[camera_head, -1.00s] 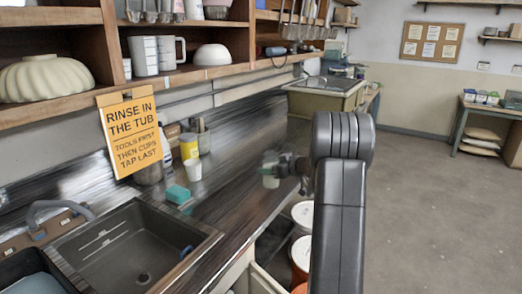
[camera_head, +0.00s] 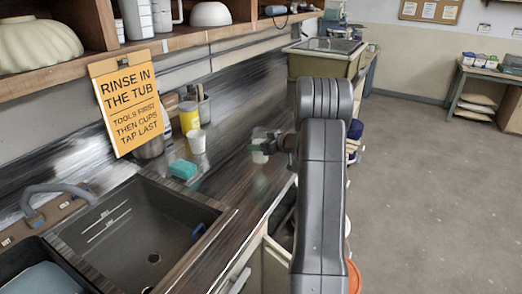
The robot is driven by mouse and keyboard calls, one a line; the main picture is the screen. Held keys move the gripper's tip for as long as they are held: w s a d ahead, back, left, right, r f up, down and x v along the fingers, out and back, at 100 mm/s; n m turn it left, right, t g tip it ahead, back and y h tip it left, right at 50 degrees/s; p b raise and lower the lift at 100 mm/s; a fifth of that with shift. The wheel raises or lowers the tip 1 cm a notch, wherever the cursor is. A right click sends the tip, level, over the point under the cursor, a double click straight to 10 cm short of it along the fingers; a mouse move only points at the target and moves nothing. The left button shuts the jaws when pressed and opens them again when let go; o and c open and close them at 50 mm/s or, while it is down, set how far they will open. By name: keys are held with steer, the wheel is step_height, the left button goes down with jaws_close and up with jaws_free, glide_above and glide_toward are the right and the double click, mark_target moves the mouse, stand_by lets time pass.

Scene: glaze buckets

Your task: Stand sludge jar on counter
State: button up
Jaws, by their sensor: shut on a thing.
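The sludge jar, a small pale jar (camera_head: 259,151), is over the dark counter (camera_head: 236,160), to the right of the cups. My gripper (camera_head: 267,143) reaches in from the right and is shut on the jar's upper part. The jar looks upright. A faint pale reflection shows on the counter below it. I cannot tell whether its base touches the counter. The gripper's dark fingers hide part of the jar, and the far finger is hard to make out.
A white cup (camera_head: 197,141), a yellow tub (camera_head: 189,116) and a teal sponge (camera_head: 182,169) stand left of the jar. The sink (camera_head: 140,245) is front left. An orange sign (camera_head: 128,103) hangs from the shelf. Counter beyond the jar is clear.

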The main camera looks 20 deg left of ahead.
steer(key=shift+f, duration=1.9)
steer(key=shift+r, duration=0.1)
steer(key=o, duration=1.3)
steer(key=shift+f, duration=0.2)
steer(key=shift+r, duration=0.1)
steer(key=shift+s+d+r, duration=0.1)
steer(key=shift+d, duration=0.15)
steer(key=b+v, duration=0.1)
steer(key=v, duration=1)
steer(key=shift+s+d+r, duration=0.1)
steer(key=shift+s+d, duration=0.05)
